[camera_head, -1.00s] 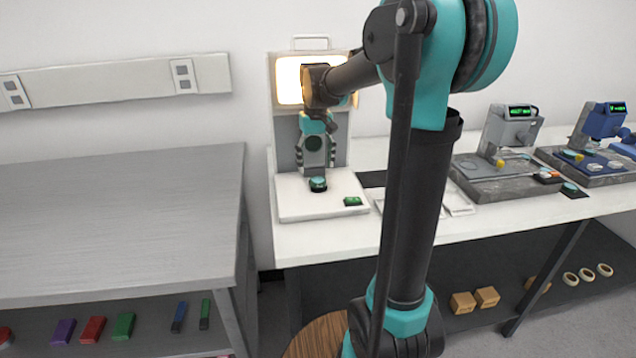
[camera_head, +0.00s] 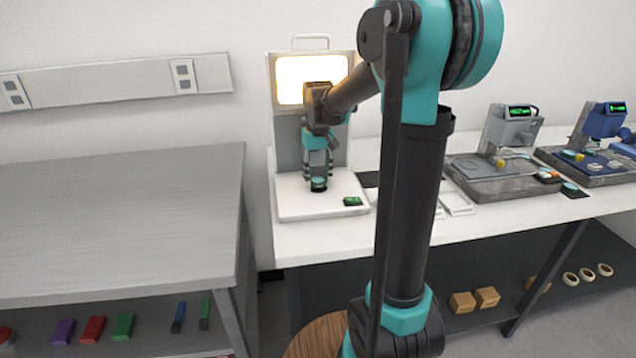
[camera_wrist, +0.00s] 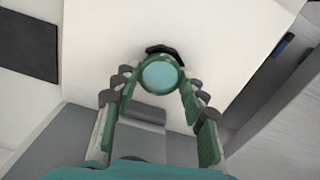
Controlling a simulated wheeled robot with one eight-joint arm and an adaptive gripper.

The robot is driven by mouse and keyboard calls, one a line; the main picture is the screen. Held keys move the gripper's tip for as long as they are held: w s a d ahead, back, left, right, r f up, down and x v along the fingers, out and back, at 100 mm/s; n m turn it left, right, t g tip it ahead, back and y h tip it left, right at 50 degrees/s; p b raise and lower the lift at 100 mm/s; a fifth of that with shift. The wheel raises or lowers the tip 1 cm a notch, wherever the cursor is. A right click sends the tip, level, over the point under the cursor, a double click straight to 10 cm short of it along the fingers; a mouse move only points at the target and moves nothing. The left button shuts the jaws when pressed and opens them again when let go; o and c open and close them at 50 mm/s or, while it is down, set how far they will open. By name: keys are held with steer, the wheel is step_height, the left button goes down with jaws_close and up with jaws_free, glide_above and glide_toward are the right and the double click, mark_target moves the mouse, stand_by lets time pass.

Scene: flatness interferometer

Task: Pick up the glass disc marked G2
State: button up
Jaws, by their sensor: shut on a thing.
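A round pale-teal glass disc (camera_head: 318,182) is at the front of the white instrument base (camera_head: 290,206), over a small black holder (camera_wrist: 162,50). In the wrist view the disc (camera_wrist: 160,76) lies between my fingertips, and its top face shows. No G2 mark is legible on it. My gripper (camera_head: 319,179) points down and is shut on the disc, with one finger on each side. I cannot tell whether the disc is still touching the holder.
The instrument's lit screen (camera_head: 300,80) stands behind my gripper. White trays (camera_head: 457,203) and a grey instrument (camera_head: 495,168) stand farther right. The grey table (camera_head: 120,215) at left has a clear top.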

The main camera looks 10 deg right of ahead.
steer(key=shift+c, duration=0.7)
